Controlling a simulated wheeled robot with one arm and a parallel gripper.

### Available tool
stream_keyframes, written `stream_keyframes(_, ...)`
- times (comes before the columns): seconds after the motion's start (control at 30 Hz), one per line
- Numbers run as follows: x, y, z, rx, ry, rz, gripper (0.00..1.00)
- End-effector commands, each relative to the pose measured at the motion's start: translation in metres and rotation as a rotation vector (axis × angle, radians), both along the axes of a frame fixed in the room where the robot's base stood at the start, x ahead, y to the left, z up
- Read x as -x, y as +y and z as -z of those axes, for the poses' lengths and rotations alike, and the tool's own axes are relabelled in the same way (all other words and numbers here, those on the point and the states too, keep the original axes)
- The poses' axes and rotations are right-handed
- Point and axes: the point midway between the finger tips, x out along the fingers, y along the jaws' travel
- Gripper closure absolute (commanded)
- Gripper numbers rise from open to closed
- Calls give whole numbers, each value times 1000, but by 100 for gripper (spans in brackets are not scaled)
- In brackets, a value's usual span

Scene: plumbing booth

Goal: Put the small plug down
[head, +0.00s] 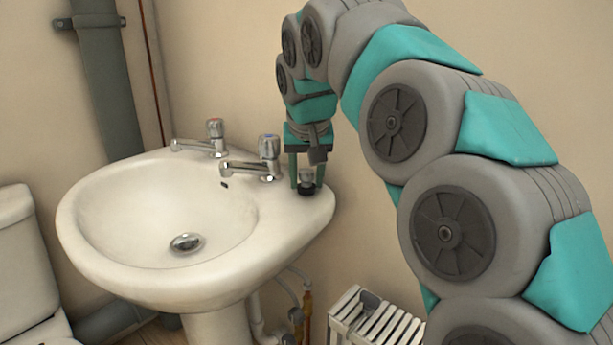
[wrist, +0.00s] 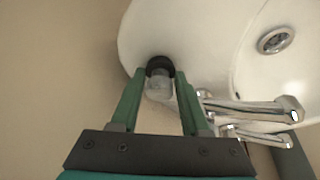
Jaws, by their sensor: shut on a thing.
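The small plug has a black ring at its end and a pale, clear-grey body. It shows in the head view (head: 306,188) and in the wrist view (wrist: 160,66). My gripper (head: 305,178) is shut on the plug, one green finger on each side of it. It points down over the right-hand corner of the white washbasin (head: 225,275). In the wrist view my gripper (wrist: 161,76) has the black end of the plug against the white rim. I cannot tell whether the plug touches the rim or is just above it.
Two chrome taps stand on the basin's back ledge, a nearer one (head: 262,160) close left of my gripper and a farther one (head: 205,140). The drain (head: 187,243) is in the bowl. The wall is close behind. A white slatted rack (head: 375,322) stands below right.

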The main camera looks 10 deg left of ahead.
Motion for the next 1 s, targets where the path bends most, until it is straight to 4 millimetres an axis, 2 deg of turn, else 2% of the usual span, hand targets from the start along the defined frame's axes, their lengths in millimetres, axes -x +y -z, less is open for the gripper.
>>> stream_keyframes(0.2, 0, 0, 3, 0, 0, 0, 100)
stream_keyframes(0.23, 0, 0, 2, 0, -1, 0, 52)
stream_keyframes(0.47, 0, 0, 2, -1, -1, 0, 26)
stream_keyframes(0.77, 0, 0, 0, -1, -1, 0, 25)
stream_keyframes(0.87, 1, 0, -6, -2, -4, 1, 25)
stream_keyframes(1.0, 7, -2, -23, -3, -6, 1, 25)
